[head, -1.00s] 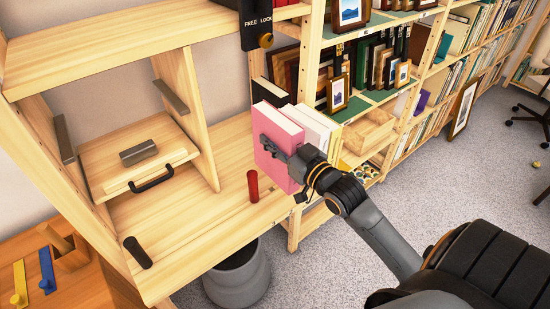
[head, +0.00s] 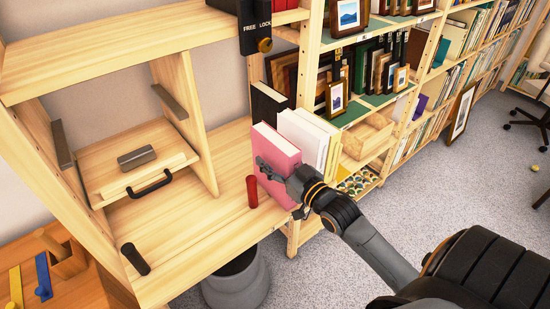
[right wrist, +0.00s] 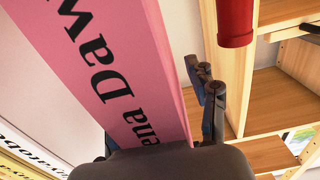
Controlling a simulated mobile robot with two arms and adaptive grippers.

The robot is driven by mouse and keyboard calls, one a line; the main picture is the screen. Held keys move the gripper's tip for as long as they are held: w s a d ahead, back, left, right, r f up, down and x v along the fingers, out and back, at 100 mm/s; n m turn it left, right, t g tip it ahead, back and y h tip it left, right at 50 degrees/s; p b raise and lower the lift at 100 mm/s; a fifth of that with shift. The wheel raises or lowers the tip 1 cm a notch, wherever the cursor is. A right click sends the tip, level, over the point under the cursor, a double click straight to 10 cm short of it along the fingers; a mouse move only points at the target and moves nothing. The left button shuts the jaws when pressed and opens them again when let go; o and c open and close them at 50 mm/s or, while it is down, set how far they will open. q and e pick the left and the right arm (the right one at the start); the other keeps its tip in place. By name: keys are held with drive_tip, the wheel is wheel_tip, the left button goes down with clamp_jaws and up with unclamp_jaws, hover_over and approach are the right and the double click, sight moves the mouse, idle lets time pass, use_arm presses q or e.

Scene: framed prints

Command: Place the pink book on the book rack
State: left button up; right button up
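The pink book (head: 273,168) stands upright on the wooden rack (head: 205,225) or just above it; I cannot tell whether its bottom touches. It is beside white books (head: 308,137) and in front of a black book (head: 267,104). My right gripper (head: 277,174) is at the book, with one finger along its pink cover. It appears shut on the book. My left gripper is not in view.
A red cylinder (head: 252,191) stands just left of the pink book. A wooden box with a black handle (head: 149,184) sits inside the rack. A grey bin (head: 236,283) is below the front edge. Shelves with framed prints (head: 336,96) stand to the right.

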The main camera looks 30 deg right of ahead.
drive_tip(key=s, duration=1.2)
drive_tip(key=shift+d+b, duration=0.45)
drive_tip(key=d+f+m+g+h, duration=0.1)
drive_tip(key=d+f+g+h, duration=0.2)
drive_tip(key=f, duration=1.4)
drive_tip(key=s+a+f+g, duration=0.1)
drive_tip(key=s+f+g, duration=0.25)
drive_tip(key=f, duration=0.75)
drive_tip(key=s+a+f+g, duration=0.15)
drive_tip(key=s+f, duration=0.35)
drive_tip(key=f, duration=0.6)
drive_tip(key=s+a+f+n+g+y, duration=0.1)
drive_tip(key=s+a+f+g, duration=0.3)
drive_tip(key=s+f, duration=0.6)
drive_tip(key=s+a+f+n+g, duration=0.1)
drive_tip(key=s+a+f+g, duration=0.4)
drive_tip(key=s+f, duration=0.5)
drive_tip(key=s+a, duration=0.1)
drive_tip(key=s, duration=0.2)
drive_tip(key=shift+s+a+n+y, duration=0.15)
drive_tip(key=shift+s+n+y, duration=0.2)
drive_tip(key=shift+n+y, duration=0.05)
